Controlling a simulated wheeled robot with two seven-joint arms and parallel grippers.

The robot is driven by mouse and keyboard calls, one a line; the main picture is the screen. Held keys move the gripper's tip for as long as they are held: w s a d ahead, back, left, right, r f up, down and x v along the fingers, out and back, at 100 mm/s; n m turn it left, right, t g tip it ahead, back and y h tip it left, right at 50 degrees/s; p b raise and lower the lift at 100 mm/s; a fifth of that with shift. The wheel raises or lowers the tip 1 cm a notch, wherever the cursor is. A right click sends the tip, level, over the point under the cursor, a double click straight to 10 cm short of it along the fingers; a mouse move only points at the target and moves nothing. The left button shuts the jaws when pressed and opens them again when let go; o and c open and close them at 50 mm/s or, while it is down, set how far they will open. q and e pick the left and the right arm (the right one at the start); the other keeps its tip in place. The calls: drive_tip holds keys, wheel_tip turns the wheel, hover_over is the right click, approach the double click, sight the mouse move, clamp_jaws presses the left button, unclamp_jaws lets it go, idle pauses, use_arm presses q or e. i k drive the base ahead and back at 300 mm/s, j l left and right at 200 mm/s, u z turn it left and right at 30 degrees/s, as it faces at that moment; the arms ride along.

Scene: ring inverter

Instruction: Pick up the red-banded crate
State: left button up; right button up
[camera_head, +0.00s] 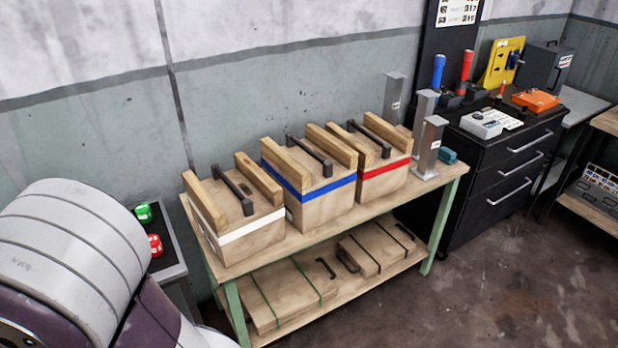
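The red-banded crate (377,187) stands on the wooden table, rightmost in a row of three wooden crates. It has a red stripe, wooden rails on top and a dark handle (369,138) between them. The blue-banded crate (323,203) stands directly to its left. The white-banded crate (247,236) stands at the left end of the row. Part of my own arm fills the lower left of the view. Neither gripper shows.
Several grey metal posts (429,146) stand on the table just right of the red-banded crate, with a teal object (447,156). Flat wooden boxes lie on the lower shelf (362,281). A black drawer cabinet (507,185) stands at right. Open floor (480,290) lies in front.

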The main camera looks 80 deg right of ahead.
sight(384, 152)
drive_tip(key=z, duration=2.9)
